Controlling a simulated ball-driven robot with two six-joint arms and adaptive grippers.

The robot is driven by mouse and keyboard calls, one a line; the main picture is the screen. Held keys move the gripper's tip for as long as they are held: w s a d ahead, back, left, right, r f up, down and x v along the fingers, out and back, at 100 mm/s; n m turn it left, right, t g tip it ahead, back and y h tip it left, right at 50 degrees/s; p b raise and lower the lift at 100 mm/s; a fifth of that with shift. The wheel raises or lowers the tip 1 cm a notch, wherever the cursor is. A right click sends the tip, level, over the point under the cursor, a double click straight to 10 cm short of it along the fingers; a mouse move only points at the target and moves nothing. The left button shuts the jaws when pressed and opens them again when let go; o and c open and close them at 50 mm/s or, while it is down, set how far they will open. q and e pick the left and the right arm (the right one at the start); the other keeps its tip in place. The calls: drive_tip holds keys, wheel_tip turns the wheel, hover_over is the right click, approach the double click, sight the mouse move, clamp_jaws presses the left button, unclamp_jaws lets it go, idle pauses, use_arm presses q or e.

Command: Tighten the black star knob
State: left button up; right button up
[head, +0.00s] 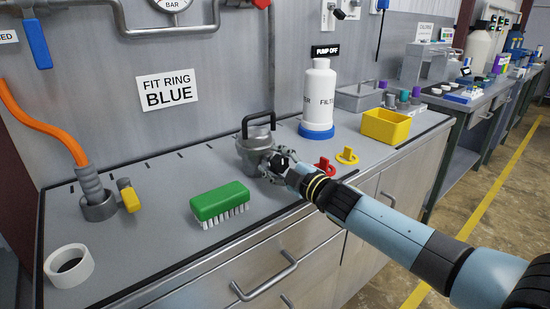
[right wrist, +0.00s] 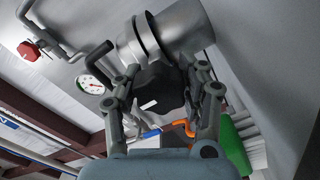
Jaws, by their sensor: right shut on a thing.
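The black star knob (right wrist: 160,90) sits on the side of a grey metal pot (head: 255,152) with a dark handle on top. The pot also shows in the right wrist view (right wrist: 172,30), tilted by the camera's angle. My right gripper (head: 275,165) is at the pot's front right side. In the right wrist view its two fingers (right wrist: 162,84) are shut on the knob, one on each side. In the head view the fingers largely hide the knob. My left gripper is not in view.
A green brush (head: 219,201) lies left of my right gripper. A white bottle with a blue base ring (head: 317,132) stands behind right. Red (head: 325,167) and yellow (head: 347,155) ring-shaped pieces and a yellow bin (head: 386,127) are to the right.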

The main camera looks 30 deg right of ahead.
drive_tip(key=shift+s+f+m, duration=0.2)
drive_tip(key=shift+f+m, duration=0.15)
drive_tip(key=shift+m, duration=0.25)
drive_tip(key=o, duration=0.9)
drive_tip(key=shift+d, duration=0.1)
drive_tip(key=shift+o, duration=1.3)
drive_tip(key=shift+r, duration=0.1)
drive_tip(key=shift+o, duration=0.4)
drive_tip(key=shift+r, duration=0.15)
drive_tip(key=s, duration=1.2)
drive_tip(key=shift+d, duration=0.45)
